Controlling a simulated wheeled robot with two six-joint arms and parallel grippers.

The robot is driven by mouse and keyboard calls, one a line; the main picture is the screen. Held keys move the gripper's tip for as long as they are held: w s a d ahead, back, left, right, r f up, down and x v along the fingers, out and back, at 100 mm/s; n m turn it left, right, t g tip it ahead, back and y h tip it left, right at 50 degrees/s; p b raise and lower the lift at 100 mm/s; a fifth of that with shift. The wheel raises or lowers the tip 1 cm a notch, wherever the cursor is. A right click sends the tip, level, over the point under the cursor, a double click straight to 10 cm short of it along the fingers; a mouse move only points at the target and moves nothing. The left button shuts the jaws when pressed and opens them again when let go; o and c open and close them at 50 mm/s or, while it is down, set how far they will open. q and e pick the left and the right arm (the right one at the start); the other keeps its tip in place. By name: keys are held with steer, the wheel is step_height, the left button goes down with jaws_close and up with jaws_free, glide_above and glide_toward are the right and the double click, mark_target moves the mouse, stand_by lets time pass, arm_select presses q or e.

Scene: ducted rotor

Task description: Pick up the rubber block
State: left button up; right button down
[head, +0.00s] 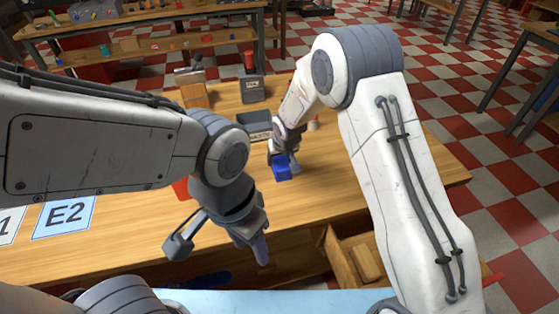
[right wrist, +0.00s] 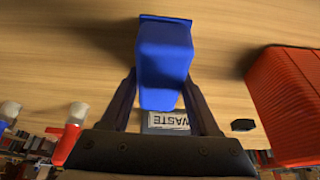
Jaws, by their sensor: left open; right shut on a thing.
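My right gripper (head: 284,157) is shut on a blue tapered piece (head: 281,172) above the wooden table. In the right wrist view the blue piece (right wrist: 164,55) sits between the two fingers and has a wider rim at its far end. A small black block (right wrist: 243,125) lies on the table there, apart from the gripper, between the waste bin and a red ribbed thing. I cannot tell whether it is the rubber block. My left gripper (head: 219,242) is open and empty, over the table's front edge, its fingers spread wide.
A grey waste bin (head: 255,128) stands behind my right gripper. The red ribbed thing (right wrist: 290,105) fills the wrist view's right side. An open wooden drawer (head: 352,262) juts from the front. A blue E2 card (head: 64,217) lies at left. The table's right end is clear.

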mark_target(282, 158)
steer(key=shift+r+p, duration=0.3)
steer(key=shift+r, duration=0.2)
steer(key=r, duration=0.4)
steer(key=shift+s+d+r+b, duration=0.1)
steer(key=shift+s+d+b, duration=0.05)
steer(key=shift+d+b, duration=0.2)
steer(key=s+d+r+b, duration=0.1)
steer(key=s+d+r, duration=0.4)
steer(key=d, duration=0.4)
steer(key=shift+v, duration=0.75)
steer(key=shift+s+d, duration=0.1)
steer(key=shift+s, duration=0.05)
